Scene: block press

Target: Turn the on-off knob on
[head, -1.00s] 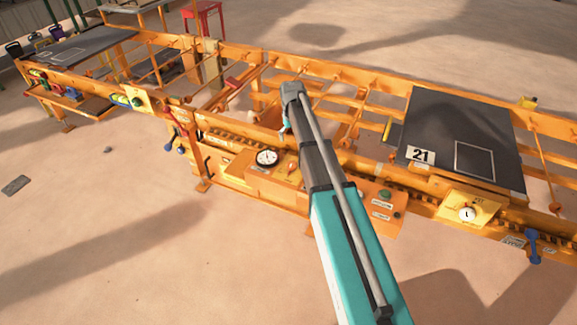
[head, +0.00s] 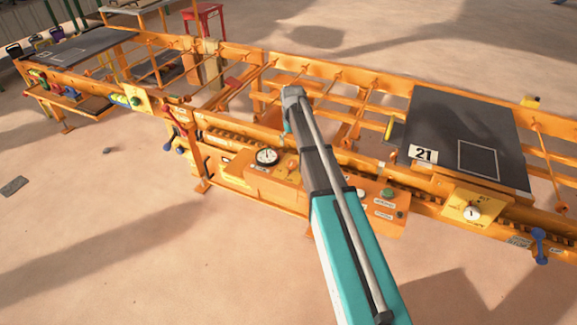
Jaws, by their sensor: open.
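A long orange machine carries an orange control box (head: 255,178) on its near side, partly covered by my arm. The box bears a round white gauge (head: 267,156), a green button (head: 388,193) and small white labels. A yellow panel (head: 455,203) to the right holds a white round dial or knob (head: 472,213) with a dark mark. I cannot tell which part is the on-off knob or read its setting. My arm reaches up across the middle of the machine.
A dark board (head: 440,128) marked 21 lies on the right of the machine. A blue lever (head: 540,240) sticks out at the lower right, and a red lever (head: 176,122) stands left of the box. The floor (head: 120,240) in front is mostly clear.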

